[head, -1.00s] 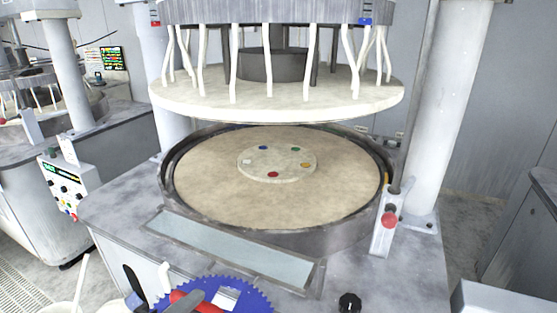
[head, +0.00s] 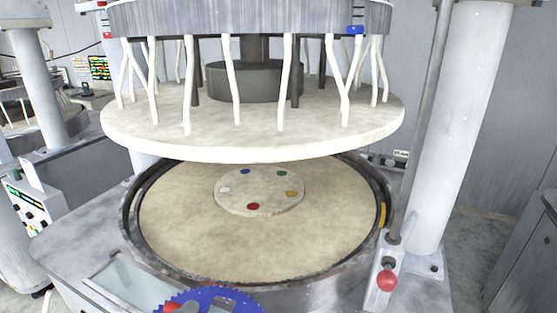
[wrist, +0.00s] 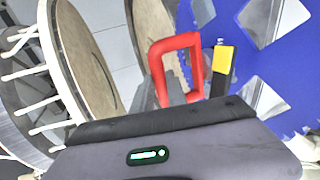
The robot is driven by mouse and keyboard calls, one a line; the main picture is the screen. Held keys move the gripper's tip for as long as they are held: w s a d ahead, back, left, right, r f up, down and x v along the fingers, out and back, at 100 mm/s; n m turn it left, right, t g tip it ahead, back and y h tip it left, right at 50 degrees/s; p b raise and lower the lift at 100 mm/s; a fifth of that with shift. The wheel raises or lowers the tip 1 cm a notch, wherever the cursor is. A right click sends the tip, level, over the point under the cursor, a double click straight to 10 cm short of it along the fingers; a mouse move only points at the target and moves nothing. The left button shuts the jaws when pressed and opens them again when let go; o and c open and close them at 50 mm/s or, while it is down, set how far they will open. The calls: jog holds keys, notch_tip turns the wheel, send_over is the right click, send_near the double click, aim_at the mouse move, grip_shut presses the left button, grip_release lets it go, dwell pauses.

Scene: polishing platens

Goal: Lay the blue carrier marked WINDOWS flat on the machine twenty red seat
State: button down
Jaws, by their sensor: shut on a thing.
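The blue carrier (head: 212,293) is a toothed disc at the bottom edge of the head view, mostly cut off. In the wrist view the blue carrier (wrist: 232,22) fills the right side and has diamond-shaped windows; no marking is readable. A red loop handle (wrist: 190,42) stands beside it. My gripper (wrist: 180,92) is shut at this handle, holding the carrier apart from the machine, in front of it. The red spot (head: 253,206) lies at the front of the small centre disc (head: 235,190) on the lower platen (head: 180,235). No machine number is readable.
The upper platen (head: 135,133) hangs above the lower one, with white hoses on top and a gap between. A raised rim (head: 128,225) surrounds the lower platen. A red knob (head: 387,281) and a column (head: 430,150) stand at the right. The lower platen is otherwise bare.

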jog(key=shift+s+r, duration=0.1)
jog(key=shift+s, duration=0.05)
jog(key=w+p, duration=0.8)
jog(key=w, duration=2.5)
jog(key=w+f+b, duration=0.3)
jog(key=f+b, duration=0.3)
jog(key=b, duration=0.2)
jog(key=shift+d+f, duration=0.3)
jog(key=shift+d, duration=0.1)
jog(key=shift+f, duration=0.1)
jog(key=c, duration=1.3)
grip_release()
jog(key=shift+o, duration=0.2)
